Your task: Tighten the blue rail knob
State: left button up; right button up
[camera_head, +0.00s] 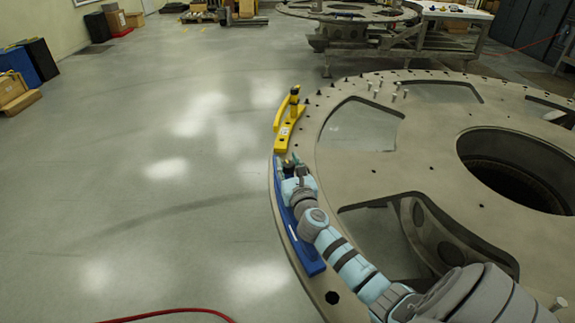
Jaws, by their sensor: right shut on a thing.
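The blue rail (301,243) is a curved strip lying along the left rim of the large round turret plate (352,218). My right gripper (288,168) is at the blue rail's far end, shut on the knob there. The knob itself is mostly hidden by the gripper and my right arm. My left gripper is not in view.
The plate has a large round central hole (515,165) and several wide cut-outs. Loose bolts (394,92) stand on its far part. The floor (160,180) to the left is clear. A red cable (185,312) lies at the bottom. Another turret plate stands behind.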

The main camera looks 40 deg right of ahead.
jog(key=m+g+h, duration=0.2)
jog(key=h, duration=0.1)
jog(key=shift+m+b, duration=0.3)
jog(key=shift+b, duration=0.1)
jog(key=o, duration=1.2)
jog(key=shift+a, duration=0.1)
jog(key=v, duration=1.2)
jog(key=shift+f, duration=0.1)
